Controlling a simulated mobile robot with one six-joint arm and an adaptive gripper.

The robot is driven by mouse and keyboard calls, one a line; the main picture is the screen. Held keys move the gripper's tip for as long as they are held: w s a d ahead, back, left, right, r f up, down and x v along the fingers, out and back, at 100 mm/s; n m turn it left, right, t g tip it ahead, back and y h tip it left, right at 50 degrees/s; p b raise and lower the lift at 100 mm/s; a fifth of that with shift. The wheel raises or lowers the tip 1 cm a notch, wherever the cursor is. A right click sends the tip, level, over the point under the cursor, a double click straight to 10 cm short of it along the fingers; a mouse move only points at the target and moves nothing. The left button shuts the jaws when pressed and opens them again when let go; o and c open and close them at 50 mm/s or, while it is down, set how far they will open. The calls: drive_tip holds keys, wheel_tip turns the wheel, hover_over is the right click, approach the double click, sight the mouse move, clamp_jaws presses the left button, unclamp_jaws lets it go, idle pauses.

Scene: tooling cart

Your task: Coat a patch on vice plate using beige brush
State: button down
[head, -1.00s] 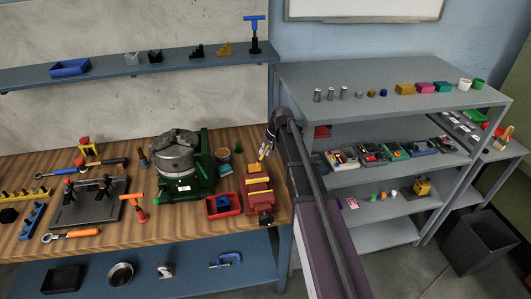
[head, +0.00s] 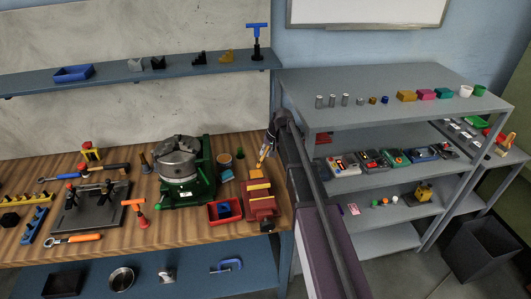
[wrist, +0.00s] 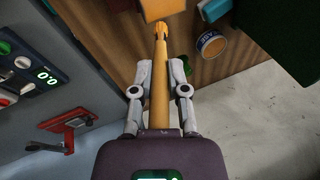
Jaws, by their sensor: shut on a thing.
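My gripper (wrist: 159,95) is shut on the beige brush (wrist: 160,80), whose handle runs between its two fingers. In the head view the brush (head: 264,156) slants down from my gripper (head: 271,136) toward the red vice (head: 262,208). The vice carries yellow plates on top, one of them the vice plate (head: 258,186). In the wrist view the brush's far end meets a yellow-orange block (wrist: 162,8) at the top edge.
A labelled tin (wrist: 211,44) stands close to the brush on the wooden bench. Left of the vice are a red tray (head: 225,211) and a green machine with a grey chuck (head: 179,158). A grey shelf unit (head: 390,105) with instruments stands close on the right.

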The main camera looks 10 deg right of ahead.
drive_tip(key=shift+r+p, duration=2.45)
drive_tip(key=shift+r, duration=0.25)
drive_tip(key=shift+r+p, duration=1.5)
drive_tip(key=shift+s+f, duration=0.1)
